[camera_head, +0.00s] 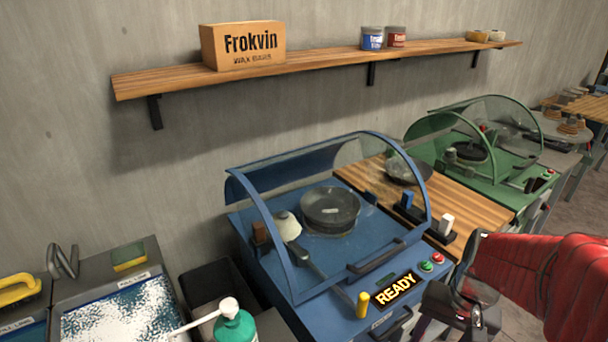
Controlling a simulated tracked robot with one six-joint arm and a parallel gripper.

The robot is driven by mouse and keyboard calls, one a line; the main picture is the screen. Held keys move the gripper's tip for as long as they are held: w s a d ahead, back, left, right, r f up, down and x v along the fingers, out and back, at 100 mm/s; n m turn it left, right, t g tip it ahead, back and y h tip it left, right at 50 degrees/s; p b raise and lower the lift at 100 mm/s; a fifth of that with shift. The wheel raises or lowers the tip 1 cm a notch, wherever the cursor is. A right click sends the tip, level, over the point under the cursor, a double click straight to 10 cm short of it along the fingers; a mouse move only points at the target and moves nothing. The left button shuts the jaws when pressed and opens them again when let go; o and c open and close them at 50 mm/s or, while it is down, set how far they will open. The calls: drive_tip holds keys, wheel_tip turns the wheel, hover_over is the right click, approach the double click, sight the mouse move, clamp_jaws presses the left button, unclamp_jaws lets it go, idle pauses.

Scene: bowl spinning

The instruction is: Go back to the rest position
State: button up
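My arm in its red cover comes in from the right edge. My gripper (458,303) is at its end, low on the right, in front of the blue machine's right corner. The fingers are dark and partly cut off by the lower edge, so I cannot tell whether they are open or shut. I see nothing clearly held. The blue machine (268,228) has its clear curved lid down and its panel reads READY.
A green machine (490,160) stands behind a wooden counter (465,203) on the right. At lower left are a sink (118,310) with white foam and a green pump bottle (235,325).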

drive_tip(key=s+a+r+n+t+h, duration=0.1)
drive_tip(key=a+r+n+t, duration=0.4)
drive_tip(key=a+r, duration=0.7)
drive_tip(key=shift+s+r+n, duration=0.4)
drive_tip(key=shift+r+n, duration=0.3)
drive_tip(key=shift+r, duration=0.15)
drive_tip(key=shift+a, duration=0.1)
drive_tip(key=shift+c, duration=0.2)
